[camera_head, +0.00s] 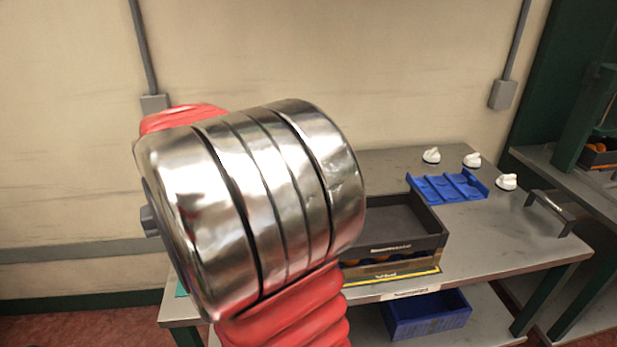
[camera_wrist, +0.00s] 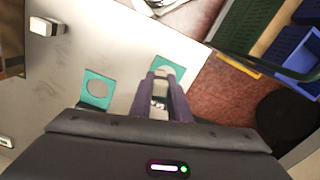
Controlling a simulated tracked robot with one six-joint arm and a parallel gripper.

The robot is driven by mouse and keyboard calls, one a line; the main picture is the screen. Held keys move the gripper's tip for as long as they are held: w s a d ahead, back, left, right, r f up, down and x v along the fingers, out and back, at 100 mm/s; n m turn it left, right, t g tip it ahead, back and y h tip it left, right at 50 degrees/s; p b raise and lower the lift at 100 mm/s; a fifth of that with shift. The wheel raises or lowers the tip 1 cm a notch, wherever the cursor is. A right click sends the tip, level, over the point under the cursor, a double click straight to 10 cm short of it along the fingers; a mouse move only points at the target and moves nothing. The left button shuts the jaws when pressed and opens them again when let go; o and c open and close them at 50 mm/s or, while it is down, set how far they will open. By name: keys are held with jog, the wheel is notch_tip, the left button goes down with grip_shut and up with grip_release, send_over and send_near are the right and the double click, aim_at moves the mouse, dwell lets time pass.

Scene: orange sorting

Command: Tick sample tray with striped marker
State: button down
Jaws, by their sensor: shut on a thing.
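In the wrist view my gripper (camera_wrist: 160,92) is shut on a small, narrow, pale thing with darker bands (camera_wrist: 160,88), which looks like the striped marker. Most of it is hidden between the dark fingers. The gripper is over the grey tabletop near its edge. In the head view my arm hides the gripper and the left of the table. A dark tray (camera_head: 402,222) with a pale label stands on a similar box holding oranges. The labels are too small to read, so I cannot tell which is the sample tray.
Two teal squares lie on the tabletop: one with a round opening (camera_wrist: 83,90), another behind the fingers (camera_wrist: 168,62). A blue rack (camera_head: 447,187) and several white knobs (camera_head: 431,155) are at the back right. A blue bin (camera_head: 428,318) sits on the lower shelf.

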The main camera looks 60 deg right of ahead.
jog(key=w+a+f+n, duration=0.3)
jog(key=w+a+f, duration=0.2)
jog(key=w+a, duration=0.2)
jog(key=w+a+f+n, duration=0.4)
jog(key=w+a, duration=0.3)
jog(key=a, duration=0.5)
jog(key=shift+f, duration=0.85)
